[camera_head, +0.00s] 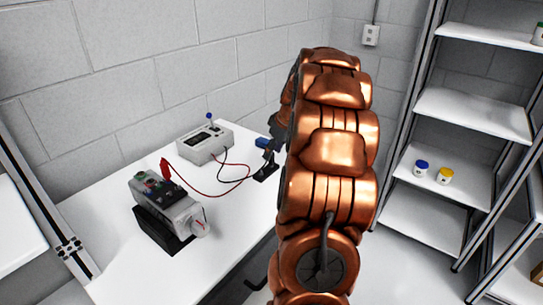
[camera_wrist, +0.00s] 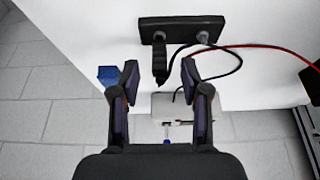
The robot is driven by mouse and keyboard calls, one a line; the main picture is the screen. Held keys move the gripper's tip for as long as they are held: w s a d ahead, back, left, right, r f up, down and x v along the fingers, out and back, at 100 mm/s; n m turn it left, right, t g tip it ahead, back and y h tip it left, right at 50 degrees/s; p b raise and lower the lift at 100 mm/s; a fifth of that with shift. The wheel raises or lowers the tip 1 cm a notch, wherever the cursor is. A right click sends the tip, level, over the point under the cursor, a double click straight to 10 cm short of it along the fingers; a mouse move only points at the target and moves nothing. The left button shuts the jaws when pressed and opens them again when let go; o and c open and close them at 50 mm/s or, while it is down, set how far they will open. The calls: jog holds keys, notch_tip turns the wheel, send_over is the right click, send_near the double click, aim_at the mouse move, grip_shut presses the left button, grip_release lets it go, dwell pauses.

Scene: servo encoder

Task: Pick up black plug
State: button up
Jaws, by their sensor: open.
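The black plug (camera_wrist: 160,64) stands out from the black base (camera_wrist: 182,24) on the white table in the wrist view. My gripper (camera_wrist: 160,70) is open, with one finger on each side of the plug and a visible gap to both. Whether the fingers are level with the plug in depth is hard to tell. In the head view my gripper (camera_head: 269,147) is above the black base (camera_head: 266,172), and my copper arm hides part of that area. The plug cannot be made out clearly there.
A grey box (camera_head: 204,143) with a blue-tipped lever is behind on the table. A grey device (camera_head: 165,203) in a black stand is at front left. Red (camera_head: 205,193) and black cables lie between. A small blue object (camera_wrist: 107,75) is beside the left finger.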

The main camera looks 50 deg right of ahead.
jog(key=shift+x, duration=0.85)
jog(key=shift+c, duration=0.4)
grip_shut()
jog(key=shift+r, duration=0.1)
